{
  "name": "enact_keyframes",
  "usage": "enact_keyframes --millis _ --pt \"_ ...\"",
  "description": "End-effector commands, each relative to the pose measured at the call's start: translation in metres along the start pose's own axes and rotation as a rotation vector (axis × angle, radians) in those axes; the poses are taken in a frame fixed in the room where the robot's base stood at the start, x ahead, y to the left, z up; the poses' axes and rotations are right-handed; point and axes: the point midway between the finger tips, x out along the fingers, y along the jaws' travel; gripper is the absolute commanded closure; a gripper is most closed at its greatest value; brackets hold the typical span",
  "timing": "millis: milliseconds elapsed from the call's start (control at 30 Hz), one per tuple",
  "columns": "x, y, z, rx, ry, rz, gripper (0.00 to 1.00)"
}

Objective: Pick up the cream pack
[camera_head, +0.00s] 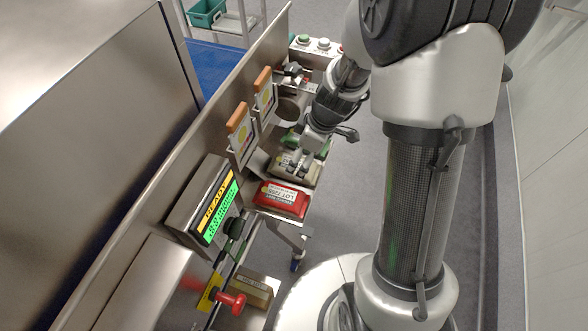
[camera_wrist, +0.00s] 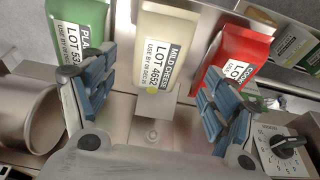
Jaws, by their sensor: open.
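The cream pack (camera_wrist: 163,45) has a white label with a lot number and the words "MILD CHEESE". In the wrist view it lies between and beyond the two blue-padded fingers of my gripper (camera_wrist: 160,92). The fingers are spread wide, with clear space on both sides of the pack, and nothing is held. In the head view the cream pack (camera_head: 307,175) lies on a shelf between a red and a green pack. My gripper (camera_head: 300,155) is over its far part and hides some of it.
A red pack (camera_wrist: 238,48) is on the right and a green pack (camera_wrist: 75,27) on the left, both close to the fingers. A round metal cup (camera_wrist: 28,112) and a dial box (camera_wrist: 286,150) stand nearby. A lit display (camera_head: 216,208) is beside the metal wall.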

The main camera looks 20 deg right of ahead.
Motion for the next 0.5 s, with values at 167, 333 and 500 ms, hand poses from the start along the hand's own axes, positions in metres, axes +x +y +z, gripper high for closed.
enact_keyframes --millis 167,333,500 --pt "0.008 0.000 -0.001 0.000 0.000 0.000 0.21" --pt "0.030 0.000 -0.002 0.000 -0.001 -0.002 0.21" --pt "0.054 0.001 -0.003 0.000 -0.001 -0.002 0.21"
